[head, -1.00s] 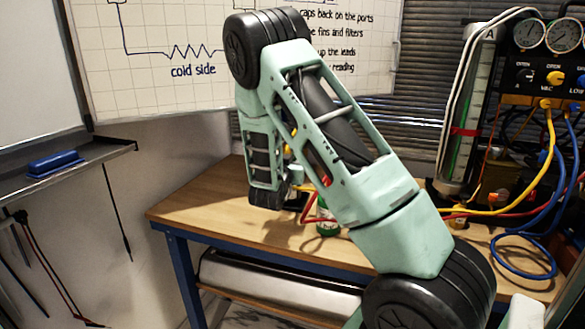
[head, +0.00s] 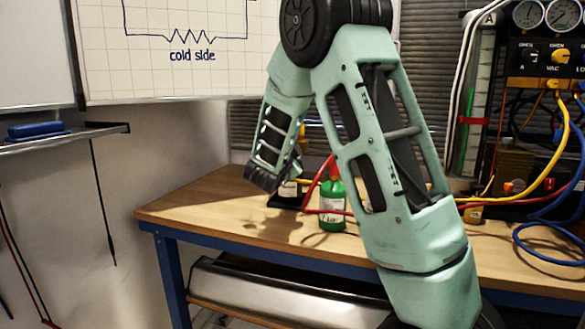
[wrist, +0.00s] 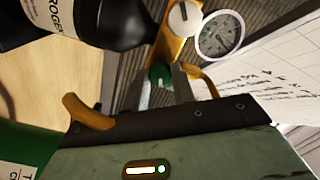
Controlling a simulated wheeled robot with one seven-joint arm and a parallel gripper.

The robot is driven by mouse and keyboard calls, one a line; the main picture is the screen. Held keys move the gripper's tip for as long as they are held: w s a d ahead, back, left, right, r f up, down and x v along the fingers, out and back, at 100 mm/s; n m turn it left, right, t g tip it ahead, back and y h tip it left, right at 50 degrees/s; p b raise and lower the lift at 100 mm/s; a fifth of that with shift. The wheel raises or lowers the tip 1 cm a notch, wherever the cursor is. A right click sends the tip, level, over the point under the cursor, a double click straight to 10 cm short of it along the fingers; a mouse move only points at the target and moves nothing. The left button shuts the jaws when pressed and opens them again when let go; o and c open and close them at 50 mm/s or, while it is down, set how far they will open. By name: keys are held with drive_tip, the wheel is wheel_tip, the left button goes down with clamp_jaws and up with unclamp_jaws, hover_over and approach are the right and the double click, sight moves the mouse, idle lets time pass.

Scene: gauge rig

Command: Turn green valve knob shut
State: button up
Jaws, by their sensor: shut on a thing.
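The green valve knob (wrist: 159,73) shows in the wrist view, small, on a brass-coloured block. My gripper (wrist: 162,86) has its two grey fingers on either side of the knob and is shut on it. The near side of the knob is partly covered by the fingers, and I cannot tell its turn angle. In the head view my arm's far end hangs over the back left of the bench, and the fingers and the knob are hidden there.
A white knob (wrist: 185,18) and a round gauge (wrist: 220,33) sit just beyond the green knob. A dark labelled bottle (wrist: 110,22) is close at left. A green bottle (head: 332,205) and red hose stand on the wooden bench (head: 200,207). Gauges and coloured hoses fill the right.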

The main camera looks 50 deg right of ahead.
drive_tip(key=m+b, duration=0.4)
drive_tip(key=b, duration=0.2)
drive_tip(key=shift+f+m, duration=0.1)
drive_tip(key=shift+m, duration=0.3)
drive_tip(key=o, duration=1)
drive_tip(key=shift+a, duration=0.1)
drive_tip(key=p+v, duration=0.1)
drive_tip(key=v, duration=1.6)
drive_tip(key=shift+s, duration=0.2)
drive_tip(key=shift+a, duration=0.1)
